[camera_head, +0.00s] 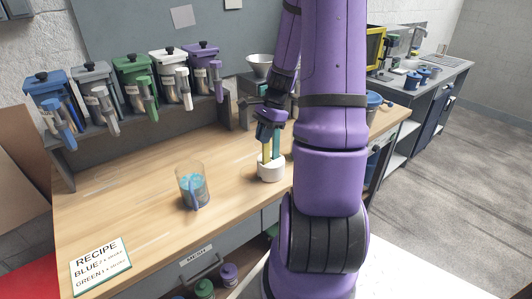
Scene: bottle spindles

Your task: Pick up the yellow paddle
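A narrow yellow paddle (266,153) stands upright in a white round holder (271,172) on the wooden counter. A teal-blue upright piece (277,143) is right beside it; I cannot tell if it is another paddle or part of a finger. My gripper (268,122), at the end of my purple arm, is directly above the holder and points down at the paddle's top. The top of the paddle is hidden by the gripper. The parts are too small and overlapped to show whether the fingers are apart or closed on it.
A clear cup (192,186) with blue contents stands left of the holder. Several coloured dispensers (134,84) line a rack behind. A metal bowl (259,65) is at the back. A recipe card (101,266) lies front left. The counter (130,190) left of the cup is bare.

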